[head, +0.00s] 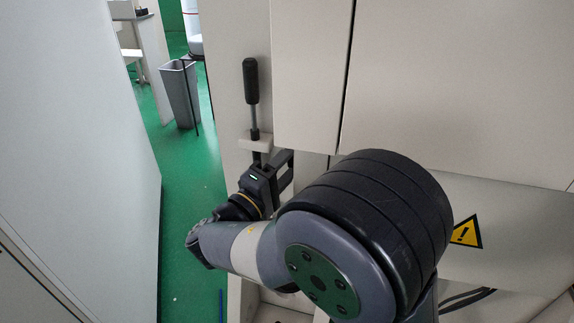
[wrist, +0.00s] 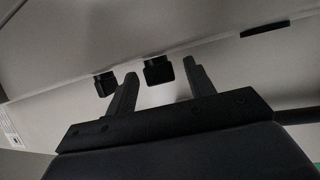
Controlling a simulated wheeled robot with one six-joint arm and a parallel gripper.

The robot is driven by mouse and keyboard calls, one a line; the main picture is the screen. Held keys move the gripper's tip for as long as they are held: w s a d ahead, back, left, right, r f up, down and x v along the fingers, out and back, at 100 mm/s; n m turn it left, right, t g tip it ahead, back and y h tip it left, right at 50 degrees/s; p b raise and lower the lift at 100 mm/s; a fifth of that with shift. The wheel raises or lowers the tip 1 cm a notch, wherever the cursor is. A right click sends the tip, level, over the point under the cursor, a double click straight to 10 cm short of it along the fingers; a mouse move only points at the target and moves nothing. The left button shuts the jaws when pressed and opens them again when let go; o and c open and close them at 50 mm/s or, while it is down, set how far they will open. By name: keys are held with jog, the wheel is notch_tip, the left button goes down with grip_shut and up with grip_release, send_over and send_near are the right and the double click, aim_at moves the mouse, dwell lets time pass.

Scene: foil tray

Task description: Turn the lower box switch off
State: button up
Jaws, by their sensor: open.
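My gripper (head: 275,163) is at the pale cabinet, just below a lever with a black grip (head: 251,82) and a thin rod. In the wrist view my gripper (wrist: 160,71) is open, with its two fingers apart. A small black block (wrist: 158,68) on the pale panel sits between the fingertips in the picture; I cannot tell whether they touch it. A second black block (wrist: 104,85) is just left of the left finger. I cannot tell for certain which part is the lower box switch. My arm hides much of the lower cabinet in the head view.
Cabinet doors (head: 460,80) fill the upper right. A yellow warning sign (head: 466,232) is on the lower panel. A pale wall or panel (head: 75,130) stands on the left. Green floor (head: 188,180) shows in the gap between, with a grey bin (head: 180,93) farther back.

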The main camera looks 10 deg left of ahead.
jog(key=shift+c, duration=0.3)
jog(key=c, duration=0.9)
jog(key=shift+r+n+g+y+p, duration=0.2)
jog(key=shift+n+g+y+p, duration=0.3)
jog(key=shift+g+y+p, duration=0.45)
jog(key=o, duration=1)
jog(key=shift+c, duration=0.2)
jog(key=shift+s, duration=0.1)
